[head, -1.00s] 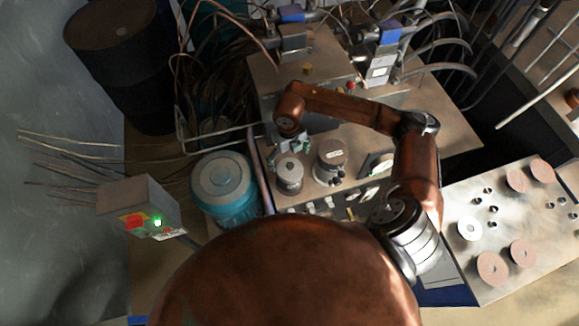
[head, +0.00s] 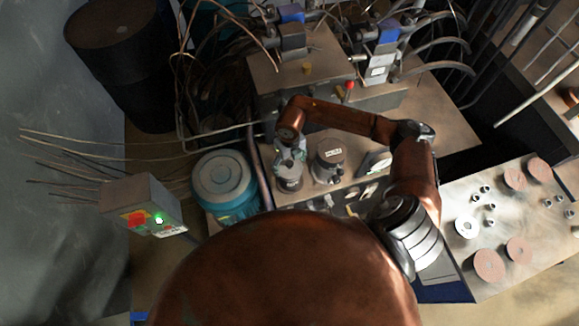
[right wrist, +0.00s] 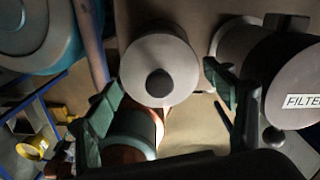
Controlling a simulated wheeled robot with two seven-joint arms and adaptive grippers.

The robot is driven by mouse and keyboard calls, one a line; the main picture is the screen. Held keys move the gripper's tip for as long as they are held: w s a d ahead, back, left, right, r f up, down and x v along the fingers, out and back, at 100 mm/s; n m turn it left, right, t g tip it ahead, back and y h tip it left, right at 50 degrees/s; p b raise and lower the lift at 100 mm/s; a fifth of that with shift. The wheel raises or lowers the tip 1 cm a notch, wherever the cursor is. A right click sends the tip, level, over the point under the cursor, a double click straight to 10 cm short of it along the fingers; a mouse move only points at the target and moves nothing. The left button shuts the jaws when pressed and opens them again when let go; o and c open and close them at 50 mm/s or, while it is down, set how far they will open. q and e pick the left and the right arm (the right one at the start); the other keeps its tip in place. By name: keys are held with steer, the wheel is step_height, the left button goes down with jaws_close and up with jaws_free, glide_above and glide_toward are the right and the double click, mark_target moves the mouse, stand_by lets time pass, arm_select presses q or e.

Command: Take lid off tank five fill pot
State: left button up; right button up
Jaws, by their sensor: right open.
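A small grey cylindrical pot (head: 289,185) stands on the bench in the head view, partly hidden by my right gripper (head: 289,160). In the right wrist view its round pale grey lid (right wrist: 180,62) with a dark centre knob (right wrist: 159,83) is seen from above, and the lid is on the pot. I cannot read a tank number on it. My right gripper, also in the right wrist view (right wrist: 163,82), is open, with its green-grey fingers on either side of the lid and nothing held. Whether they touch it I cannot tell. My left gripper is not in view.
A wider canister labelled FILTER (right wrist: 297,90) stands close right of the pot, also in the head view (head: 330,152). A teal-sided drum (head: 224,182) is at left. Pipes and valves crowd the back. A metal table with discs (head: 489,265) is at right.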

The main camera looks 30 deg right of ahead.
steer(key=shift+s+f, duration=0.1)
steer(key=shift+s, duration=0.05)
jaws_close()
stand_by(0.6)
